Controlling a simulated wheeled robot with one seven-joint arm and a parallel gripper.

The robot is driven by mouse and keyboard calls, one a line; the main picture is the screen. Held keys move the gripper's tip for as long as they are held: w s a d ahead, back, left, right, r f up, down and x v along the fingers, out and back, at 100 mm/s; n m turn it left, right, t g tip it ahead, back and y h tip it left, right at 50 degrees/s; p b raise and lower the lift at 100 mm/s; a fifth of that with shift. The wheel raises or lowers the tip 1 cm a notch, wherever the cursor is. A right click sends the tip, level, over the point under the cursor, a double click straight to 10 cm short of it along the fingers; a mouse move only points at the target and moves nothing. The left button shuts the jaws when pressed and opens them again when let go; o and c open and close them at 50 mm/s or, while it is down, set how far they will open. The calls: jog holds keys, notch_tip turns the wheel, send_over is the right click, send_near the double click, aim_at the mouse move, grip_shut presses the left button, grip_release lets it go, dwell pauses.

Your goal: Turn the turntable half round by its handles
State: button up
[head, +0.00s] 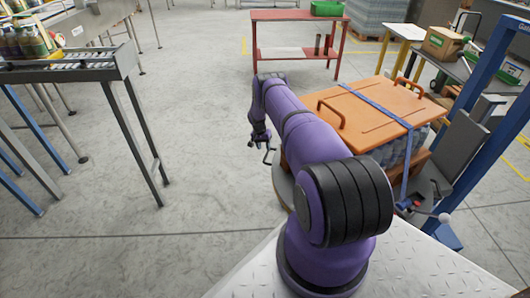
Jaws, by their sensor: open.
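The turntable (285,188) is a round grey plate low on the right of the head view, and my arm hides much of it. It bears a load of wrapped bottles under an orange lid (365,108), held by a blue strap. The lid has two orange loop handles, a near-left one (332,113) and a far-right one (409,84).
A blue frame (474,100) with a grey panel stands close on the right. A lever with a pale ball (444,218) sticks out near its foot. A red table (300,49) stands behind, and a roller conveyor (70,66) at left. The floor left of my gripper is clear.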

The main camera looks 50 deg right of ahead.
jog(key=shift+w+a+r, duration=0.1)
jog(key=shift+w+r, duration=0.05)
jog(key=shift+r, duration=0.75)
jog(key=shift+w+a+r, duration=0.1)
jog(key=shift+w+r, duration=0.05)
jog(key=shift+r, duration=0.8)
jog(key=shift+w+a+r, duration=0.1)
jog(key=shift+w+r, duration=0.05)
jog(key=shift+r, duration=0.75)
